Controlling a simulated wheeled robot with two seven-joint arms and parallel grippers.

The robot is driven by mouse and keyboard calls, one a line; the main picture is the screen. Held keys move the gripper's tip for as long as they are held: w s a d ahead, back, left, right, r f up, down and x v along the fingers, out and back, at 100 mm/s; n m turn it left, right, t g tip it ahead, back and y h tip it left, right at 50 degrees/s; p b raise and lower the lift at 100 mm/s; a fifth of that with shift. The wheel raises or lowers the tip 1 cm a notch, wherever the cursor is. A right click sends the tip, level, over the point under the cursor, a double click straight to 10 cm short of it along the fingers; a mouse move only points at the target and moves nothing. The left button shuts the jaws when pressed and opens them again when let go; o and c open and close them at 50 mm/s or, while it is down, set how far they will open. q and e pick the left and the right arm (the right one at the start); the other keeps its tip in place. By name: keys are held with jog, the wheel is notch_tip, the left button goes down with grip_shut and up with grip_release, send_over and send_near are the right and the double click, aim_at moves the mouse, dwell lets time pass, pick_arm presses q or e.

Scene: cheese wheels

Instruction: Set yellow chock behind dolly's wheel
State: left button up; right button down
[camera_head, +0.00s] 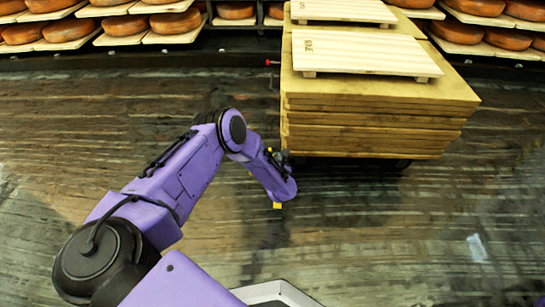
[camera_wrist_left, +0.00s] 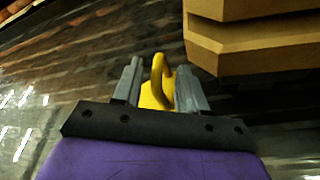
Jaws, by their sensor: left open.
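The yellow chock (camera_wrist_left: 157,84) has a looped handle that stands between the two grey fingers of my left gripper (camera_wrist_left: 160,75) in the left wrist view. The fingers are apart, with a gap visible beside the handle. In the head view only a small yellow piece of the chock (camera_head: 277,205) shows below my left wrist, which hides the fingers. The dolly is mostly hidden under a stack of wooden boards (camera_head: 375,125), with dark parts low under its front edge. The stack's corner (camera_wrist_left: 255,50) is at upper right in the wrist view. My right gripper is not in view.
Pale slatted boards (camera_head: 365,52) lie on top of the stack. Shelves with orange cheese wheels (camera_head: 175,22) line the back. The dark, wet-looking floor (camera_head: 400,230) is clear in front of the stack and to its left.

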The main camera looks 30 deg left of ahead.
pick_arm(q)
jog(key=p+v, duration=0.6)
jog(key=v, duration=0.6)
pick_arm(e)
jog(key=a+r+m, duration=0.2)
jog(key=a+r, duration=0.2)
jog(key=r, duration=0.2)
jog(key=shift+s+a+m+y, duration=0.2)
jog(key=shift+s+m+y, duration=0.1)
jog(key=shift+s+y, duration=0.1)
